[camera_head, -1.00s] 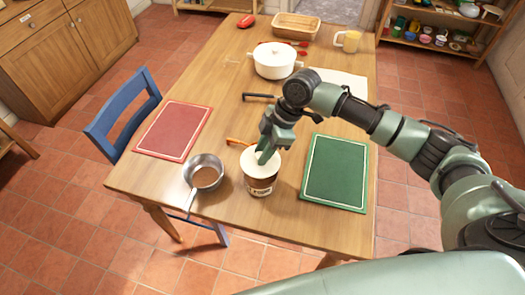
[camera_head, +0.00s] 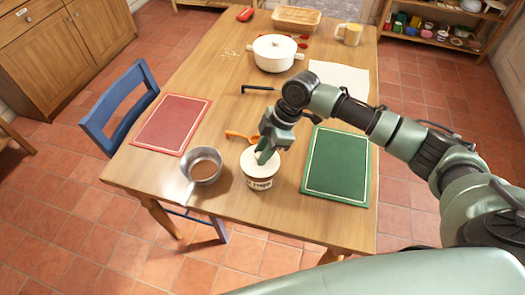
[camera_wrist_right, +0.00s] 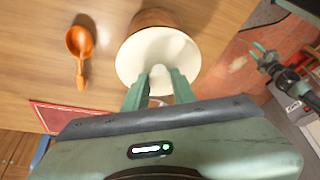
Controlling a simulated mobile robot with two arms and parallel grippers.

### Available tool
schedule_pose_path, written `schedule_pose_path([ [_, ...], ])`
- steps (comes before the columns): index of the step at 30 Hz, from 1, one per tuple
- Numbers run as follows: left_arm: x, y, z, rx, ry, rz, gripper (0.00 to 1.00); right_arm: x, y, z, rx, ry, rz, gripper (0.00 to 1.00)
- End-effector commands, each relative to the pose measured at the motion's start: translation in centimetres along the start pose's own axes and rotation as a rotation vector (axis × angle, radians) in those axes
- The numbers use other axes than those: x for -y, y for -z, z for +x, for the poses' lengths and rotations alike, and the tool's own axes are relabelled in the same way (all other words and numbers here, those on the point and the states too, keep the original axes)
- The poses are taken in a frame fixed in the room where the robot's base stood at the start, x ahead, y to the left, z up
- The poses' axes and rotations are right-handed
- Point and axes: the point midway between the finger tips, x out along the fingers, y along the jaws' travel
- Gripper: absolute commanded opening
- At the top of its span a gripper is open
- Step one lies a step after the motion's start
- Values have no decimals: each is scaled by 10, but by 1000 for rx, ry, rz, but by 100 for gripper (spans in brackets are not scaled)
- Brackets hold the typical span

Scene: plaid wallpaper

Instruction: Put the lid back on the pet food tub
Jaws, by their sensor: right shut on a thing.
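The pet food tub (camera_head: 261,184) stands near the front edge of the table, between the pan and the green board. Its round cream lid (camera_head: 252,157) is at the tub's top; I cannot tell whether it is fully seated. My right gripper (camera_head: 264,157) points down from above and is shut on the lid. My left gripper (camera_wrist_right: 264,51) appears small at the right wrist view's upper right, open and away from the tub.
A saucepan (camera_head: 205,168) stands left of the tub. An orange scoop (camera_head: 238,135) lies behind it. A green board (camera_head: 337,166) lies to its right, a red board (camera_head: 171,124) to the left. A white pot (camera_head: 274,54) stands farther back. A blue chair (camera_head: 115,108) is at the left.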

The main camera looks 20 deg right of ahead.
Motion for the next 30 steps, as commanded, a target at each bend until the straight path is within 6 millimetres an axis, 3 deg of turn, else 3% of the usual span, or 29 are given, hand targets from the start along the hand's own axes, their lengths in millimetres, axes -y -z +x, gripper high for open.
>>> schedule_pose_path([
  [30,2,1,-8,0,2,1,36,0,0,0,0,0,0,0],
])
